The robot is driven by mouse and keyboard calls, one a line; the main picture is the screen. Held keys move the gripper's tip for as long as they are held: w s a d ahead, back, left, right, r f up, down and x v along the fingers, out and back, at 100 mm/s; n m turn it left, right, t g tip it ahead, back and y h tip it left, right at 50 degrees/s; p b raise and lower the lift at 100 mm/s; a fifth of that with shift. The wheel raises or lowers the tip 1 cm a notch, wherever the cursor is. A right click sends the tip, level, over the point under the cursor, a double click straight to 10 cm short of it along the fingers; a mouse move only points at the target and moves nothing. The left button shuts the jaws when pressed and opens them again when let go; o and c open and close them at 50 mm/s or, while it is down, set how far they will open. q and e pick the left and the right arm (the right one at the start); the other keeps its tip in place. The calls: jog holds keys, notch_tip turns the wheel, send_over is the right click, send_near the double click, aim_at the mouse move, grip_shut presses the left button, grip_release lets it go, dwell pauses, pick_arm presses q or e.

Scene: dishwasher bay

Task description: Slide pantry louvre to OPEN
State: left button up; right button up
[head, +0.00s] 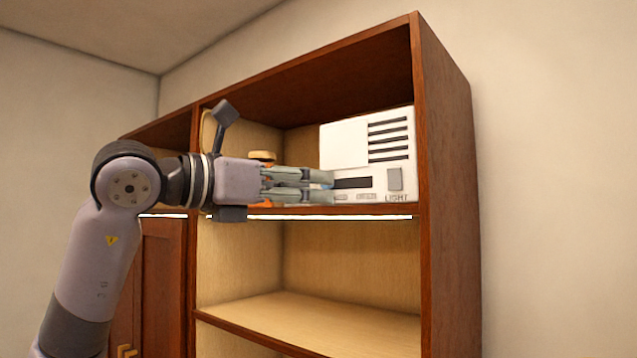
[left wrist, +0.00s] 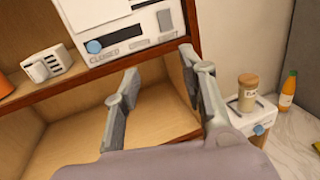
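The white louvre panel (head: 343,146) stands at the right end of the upper shelf, with dark slats at its upper right. In the left wrist view the panel (left wrist: 97,12) shows a blue round knob (left wrist: 94,46) at the left end of a dark slot, by the CLOSED label. The OPEN label is right of it, and a LIGHT switch (left wrist: 165,20) further right. My left gripper (head: 328,186) is at the panel's lower left, mostly hiding the knob in the head view. In the left wrist view its fingers (left wrist: 158,68) are apart, with nothing visible between them. My right gripper is out of view.
The wooden cabinet's right side wall (head: 450,180) rises close beside the panel. A lit strip (head: 330,217) runs under the upper shelf. A small white appliance (left wrist: 48,65) stands left of the panel. A jar (left wrist: 247,92) and an orange bottle (left wrist: 288,90) stand lower right.

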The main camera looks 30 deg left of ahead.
pick_arm(q)
jog(key=s+a+r+n+t+y, duration=0.1)
jog(key=s+a+r+n+y, duration=0.3)
jog(key=a, duration=0.4)
jog(key=w+d+f+p, duration=0.1)
jog(key=w+p, duration=0.6)
jog(key=w, duration=1)
jog(key=shift+w+d+f+m+y, duration=0.2)
jog(key=shift+w+f+m+y, duration=0.1)
jog(key=shift+c, duration=0.5)
grip_shut()
